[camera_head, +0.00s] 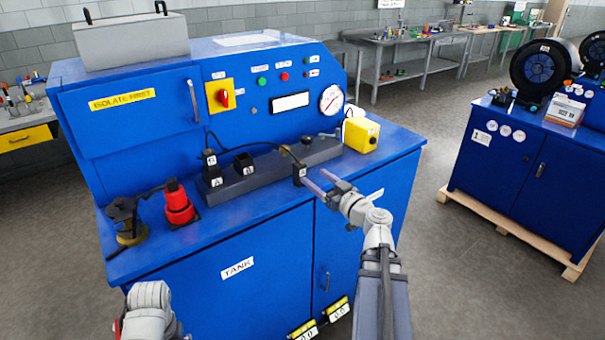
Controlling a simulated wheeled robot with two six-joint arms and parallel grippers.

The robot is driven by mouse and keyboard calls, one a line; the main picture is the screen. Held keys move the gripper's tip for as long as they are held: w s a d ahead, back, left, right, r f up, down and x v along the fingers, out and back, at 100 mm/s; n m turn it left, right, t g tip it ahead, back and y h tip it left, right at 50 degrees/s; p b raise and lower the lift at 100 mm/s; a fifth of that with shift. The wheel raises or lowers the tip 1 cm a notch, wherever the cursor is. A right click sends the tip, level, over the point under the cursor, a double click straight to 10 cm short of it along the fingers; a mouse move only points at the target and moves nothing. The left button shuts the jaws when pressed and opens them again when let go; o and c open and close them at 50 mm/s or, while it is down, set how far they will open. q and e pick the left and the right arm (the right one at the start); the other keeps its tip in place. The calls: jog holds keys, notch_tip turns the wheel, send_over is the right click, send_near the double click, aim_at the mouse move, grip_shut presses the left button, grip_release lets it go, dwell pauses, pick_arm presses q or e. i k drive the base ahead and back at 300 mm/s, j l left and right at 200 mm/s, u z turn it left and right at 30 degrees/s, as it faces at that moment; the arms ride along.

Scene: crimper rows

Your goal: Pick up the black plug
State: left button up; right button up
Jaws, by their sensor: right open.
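A small black block with a pale mark, which looks like the black plug (300,173), is at the front right end of the dark grey strip (255,180) on the blue bench. A thin black cable arcs over the strip towards it. My right gripper (312,181) is open, with its two pinkish fingers pointing left and their tips close beside this block. I cannot tell whether the tips touch it or straddle it. Black blocks marked A (216,182) and B (209,158) and another black block (243,163) are at the strip's left. My left gripper's fingers are out of view.
A red plug-like part (178,203) and a black and brass fitting (127,222) stand at the left of the bench top. A yellow box (361,134) is at the right. The upright panel (270,85) with a gauge (331,100) rises behind the strip.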

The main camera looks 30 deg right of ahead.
aim_at(209, 157)
jog(key=i+j, duration=0.1)
jog(key=j, duration=0.7)
jog(key=i+j, duration=0.15)
jog(key=j, duration=0.25)
